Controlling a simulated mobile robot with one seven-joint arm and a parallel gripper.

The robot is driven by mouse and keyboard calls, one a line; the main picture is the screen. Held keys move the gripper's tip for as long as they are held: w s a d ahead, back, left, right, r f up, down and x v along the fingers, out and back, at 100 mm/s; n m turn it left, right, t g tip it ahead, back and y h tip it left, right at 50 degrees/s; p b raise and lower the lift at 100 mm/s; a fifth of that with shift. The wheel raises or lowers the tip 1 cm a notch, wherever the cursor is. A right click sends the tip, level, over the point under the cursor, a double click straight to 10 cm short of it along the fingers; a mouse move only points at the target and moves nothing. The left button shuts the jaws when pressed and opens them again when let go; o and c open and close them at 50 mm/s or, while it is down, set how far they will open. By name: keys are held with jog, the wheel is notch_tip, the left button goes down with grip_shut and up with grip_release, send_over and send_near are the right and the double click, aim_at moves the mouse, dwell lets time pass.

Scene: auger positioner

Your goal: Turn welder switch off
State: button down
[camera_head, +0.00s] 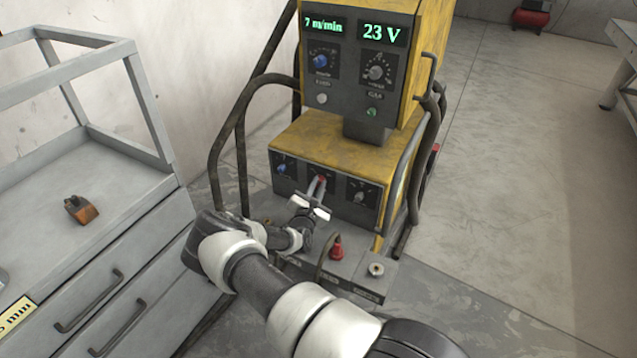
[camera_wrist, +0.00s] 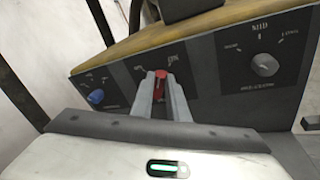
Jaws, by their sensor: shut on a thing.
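The yellow welder (camera_head: 300,140) stands in the middle of the head view, with its lower dark panel facing me. The red switch (camera_wrist: 160,76) sits in the middle of that panel, between a blue knob and a grey knob. My gripper (camera_wrist: 161,88) is at the panel, its two fingers shut on the red switch, one on each side. In the head view my gripper (camera_head: 319,186) reaches the same switch, which is mostly hidden by the fingers. The welder's upper displays (camera_head: 352,29) are lit green and read 7 m/min and 23 V.
The blue knob (camera_wrist: 96,97) is left of the switch and the grey selector knob (camera_wrist: 265,64) is right of it. A grey drawer workbench (camera_head: 120,195) with a small orange-brown tool (camera_head: 81,209) stands at the left. Dark tube rails flank the welder. Open floor (camera_head: 520,170) lies to the right.

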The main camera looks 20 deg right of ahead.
jog(key=shift+w+a+n+g+h+b, duration=0.25)
jog(key=shift+n+g+b, duration=0.55)
jog(key=shift+n, duration=1.15)
jog(key=shift+w+a+n+g+h+b, duration=0.25)
jog(key=shift+n+g+b, duration=0.5)
jog(key=shift+n, duration=1.15)
jog(key=shift+w+a+n+g+h+b, duration=0.25)
jog(key=shift+n+g+b, duration=0.55)
jog(key=shift+n, duration=1.15)
jog(key=shift+d+r, duration=0.1)
jog(key=c, duration=1.7)
grip_release()
jog(key=shift+r, duration=0.1)
jog(key=p+v, duration=0.4)
jog(key=v, duration=1.3)
jog(key=shift+s+r, duration=0.1)
